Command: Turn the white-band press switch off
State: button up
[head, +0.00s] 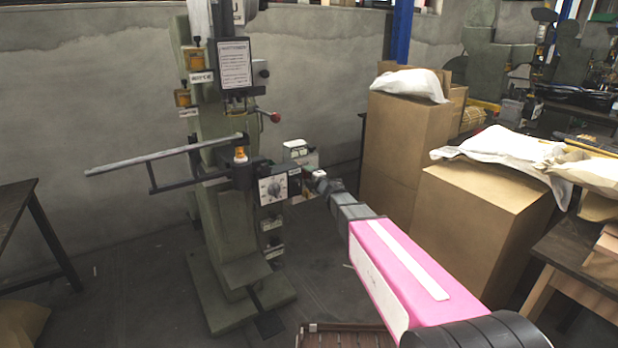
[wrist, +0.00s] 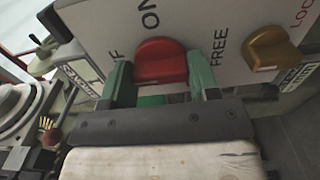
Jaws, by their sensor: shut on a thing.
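A green rivet press (head: 228,215) stands left of centre in the head view. My gripper (head: 322,182) reaches its right side beside the box with a grey dial (head: 272,189). In the wrist view a white switch panel (wrist: 215,18) carries a red knob (wrist: 160,62) near the lettering ON and a partly hidden label ending in F. My gripper (wrist: 160,82) has its green fingers on both sides of the red knob and is shut on it. I cannot tell which label the knob points at. No white band is clearly visible.
A yellow knob (wrist: 270,50) beside FREE and LOCK lettering sits close to my right finger. A long grey lever bar (head: 165,155) juts left from the press. Cardboard boxes (head: 405,130) stand to the right, and a dark table (head: 15,205) is at the left.

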dwell(0.5)
jog(key=o, duration=0.9)
jog(key=shift+s, duration=0.1)
jog(key=v, duration=1)
jog(key=shift+s+d, duration=0.25)
jog(key=shift+d, duration=0.05)
